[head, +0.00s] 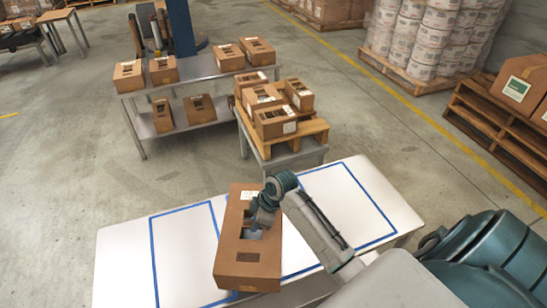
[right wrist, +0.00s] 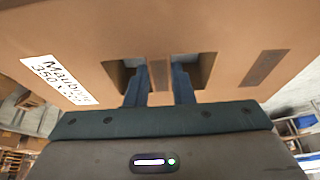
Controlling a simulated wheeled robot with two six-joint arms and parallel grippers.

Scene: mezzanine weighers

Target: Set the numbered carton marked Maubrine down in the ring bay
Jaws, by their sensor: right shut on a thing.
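The carton marked Maubrine (head: 232,252) is a brown box with openings in its top face. In the head view it is over the middle of the white table (head: 120,262), across blue outlines. My right gripper (head: 256,226) is shut on it. In the right wrist view the fingers (right wrist: 160,85) reach into two openings and grip the strip between them. The white label (right wrist: 58,80) on the carton (right wrist: 215,25) reads "Maubr…" and "350…". I cannot tell whether the carton touches the table. No ring mark shows, so I cannot tell which outlined bay is the ring bay. My left gripper is out of view.
A blue-outlined bay (head: 185,262) lies left of the carton and another (head: 345,200) right; both look empty. Behind the table, a pallet (head: 318,128) holds several cartons, and a metal shelf table (head: 196,70) holds more. Stacked drums (head: 430,35) stand at the back right.

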